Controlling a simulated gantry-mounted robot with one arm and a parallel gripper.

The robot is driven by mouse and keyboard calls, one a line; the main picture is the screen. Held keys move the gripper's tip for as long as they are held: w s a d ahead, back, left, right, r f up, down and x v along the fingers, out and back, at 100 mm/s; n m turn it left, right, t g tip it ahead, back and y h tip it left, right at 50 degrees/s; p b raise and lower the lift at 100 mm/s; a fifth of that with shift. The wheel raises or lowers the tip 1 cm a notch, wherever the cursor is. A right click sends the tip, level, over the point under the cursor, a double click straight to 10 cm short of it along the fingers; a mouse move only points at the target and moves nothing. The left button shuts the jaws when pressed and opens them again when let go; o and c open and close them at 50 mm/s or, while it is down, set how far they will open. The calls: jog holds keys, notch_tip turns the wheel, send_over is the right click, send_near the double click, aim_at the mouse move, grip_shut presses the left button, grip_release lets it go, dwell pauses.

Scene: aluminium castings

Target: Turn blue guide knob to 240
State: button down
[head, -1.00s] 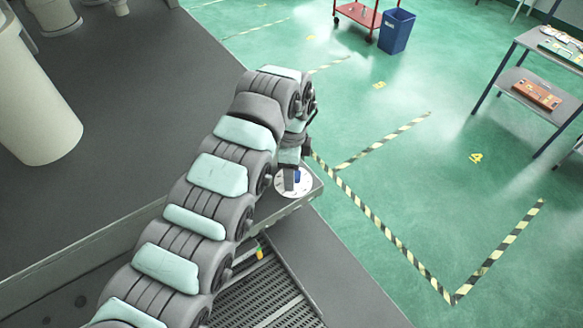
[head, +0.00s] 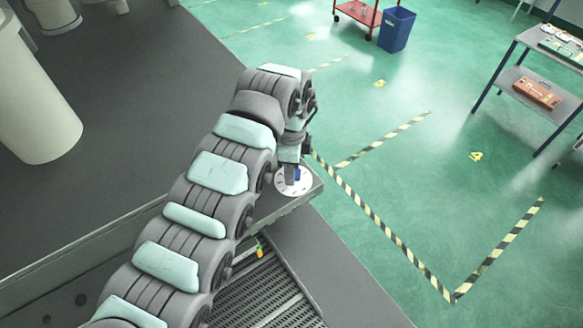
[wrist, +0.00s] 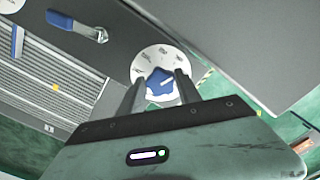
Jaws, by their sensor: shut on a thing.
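The blue guide knob (wrist: 160,83) sits at the centre of a white round dial (wrist: 148,58) with dark markings around its rim. A pale line shows on the knob's face; the numbers are too small to read. My gripper (wrist: 161,88) is at the dial with a finger on each side of the knob, shut on it. In the head view the knob (head: 297,174) shows as a small blue patch beside my gripper (head: 288,172), and the dial (head: 293,190) lies on a grey panel. My wrist hides part of the dial there.
A blue-handled lever (wrist: 78,25) is mounted on the panel near the dial in the wrist view. A slotted grate (head: 265,292) lies below the panel. A blue bin (head: 396,30) and a shelf (head: 535,88) stand far off on the green floor.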

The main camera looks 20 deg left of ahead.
jog(key=shift+f+n+b, duration=0.15)
jog(key=shift+n+b, duration=0.15)
jog(key=shift+b, duration=0.25)
jog(key=shift+f+n+b, duration=0.15)
jog(key=shift+n+b, duration=0.35)
jog(key=shift+b, duration=0.4)
jog(key=n+b, duration=0.2)
jog(key=b, duration=0.1)
jog(key=n, duration=0.2)
jog(key=n+b, duration=0.1)
jog(key=n, duration=0.1)
jog(key=shift+s+d+r, duration=0.1)
jog(key=shift+d+r, duration=0.05)
jog(key=shift+r, duration=0.1)
jog(key=n, duration=0.4)
jog(key=shift+n+b, duration=0.3)
jog(key=n, duration=0.3)
jog(key=shift+d+n, duration=0.15)
jog(key=shift+n, duration=0.15)
jog(key=n, duration=0.3)
jog(key=shift+n, duration=0.3)
jog(key=n, duration=0.6)
jog(key=shift+d+n+p, duration=0.15)
jog(key=shift+n+p, duration=0.15)
jog(key=shift+p, duration=0.05)
